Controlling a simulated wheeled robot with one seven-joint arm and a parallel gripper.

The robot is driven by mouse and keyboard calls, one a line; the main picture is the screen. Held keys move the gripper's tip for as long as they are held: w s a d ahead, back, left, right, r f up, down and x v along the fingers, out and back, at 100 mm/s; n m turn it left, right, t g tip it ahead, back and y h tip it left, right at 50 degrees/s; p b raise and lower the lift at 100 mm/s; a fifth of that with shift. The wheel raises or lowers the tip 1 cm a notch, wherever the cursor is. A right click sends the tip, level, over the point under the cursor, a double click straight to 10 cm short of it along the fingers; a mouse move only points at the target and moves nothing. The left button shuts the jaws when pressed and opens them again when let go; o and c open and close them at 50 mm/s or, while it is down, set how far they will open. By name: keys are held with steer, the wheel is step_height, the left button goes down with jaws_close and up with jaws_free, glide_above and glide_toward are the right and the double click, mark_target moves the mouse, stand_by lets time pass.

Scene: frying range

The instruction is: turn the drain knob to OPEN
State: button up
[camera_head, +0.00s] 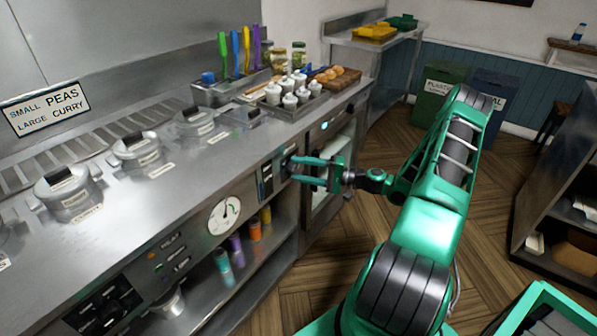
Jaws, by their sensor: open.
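My gripper (297,169) is green, with two fingers pointing left at the steel front of the range. Its jaws are open. The fingertips are at a dark control (291,160) on the front panel, to the right of a dark upright plate (265,181). This control may be the drain knob, but its label and pointer are too small to read. The fingers partly cover it. I cannot tell whether they touch it or stand around it.
A round dial gauge (224,215) and a control panel (105,308) sit further left on the front. Lidded pots (68,191) line the steel counter. A tray of small white pots (290,97) stands behind the gripper. Bottles (254,229) stand on the shelf below.

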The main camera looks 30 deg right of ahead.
steer(key=v, duration=1)
steer(key=shift+s+d, duration=0.25)
steer(key=shift+d, duration=0.1)
steer(key=shift+f, duration=0.1)
steer(key=s+a+r+n+g+h, duration=0.3)
steer(key=s+a+n+g+h, duration=0.15)
steer(key=a+g, duration=0.55)
steer(key=s+a+r+g+h, duration=0.1)
steer(key=s+r+h, duration=0.2)
steer(key=s+r, duration=0.5)
steer(key=s+a+r+m+g+h, duration=0.1)
steer(key=s+r+h, duration=0.3)
steer(key=s+r, duration=0.5)
steer(key=s+a+g, duration=0.1)
steer(key=s, duration=0.6)
steer(key=shift+a+g, duration=0.3)
